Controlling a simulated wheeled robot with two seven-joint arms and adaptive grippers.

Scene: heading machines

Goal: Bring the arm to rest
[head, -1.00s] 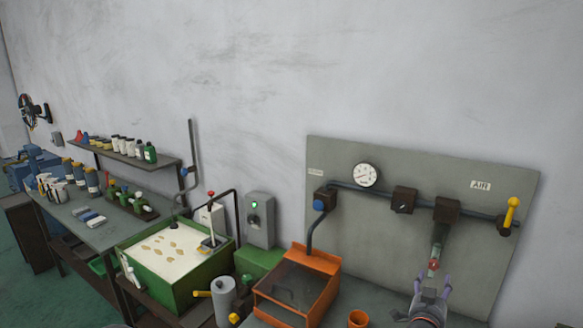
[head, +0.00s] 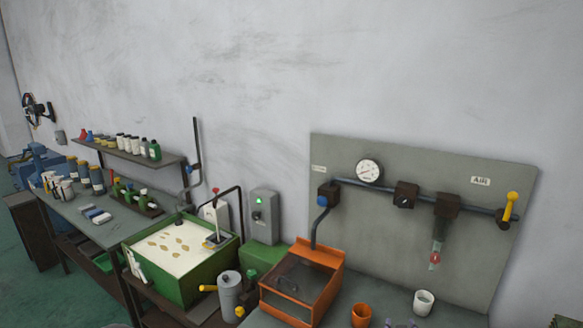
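Only the fingertips of my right gripper (head: 400,323) seem to show, at the bottom edge of the head view, just below and left of a white cup. Two small tips stand apart with nothing seen between them; the rest of the gripper is cut off by the frame. My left gripper is out of view.
The white cup (head: 424,302) and an orange cup (head: 361,315) stand on the bench before the grey air panel (head: 400,240). A clear bowl with a red part (head: 435,257) hangs from the pipe. An orange box (head: 303,280) and green tank (head: 190,289) stand left.

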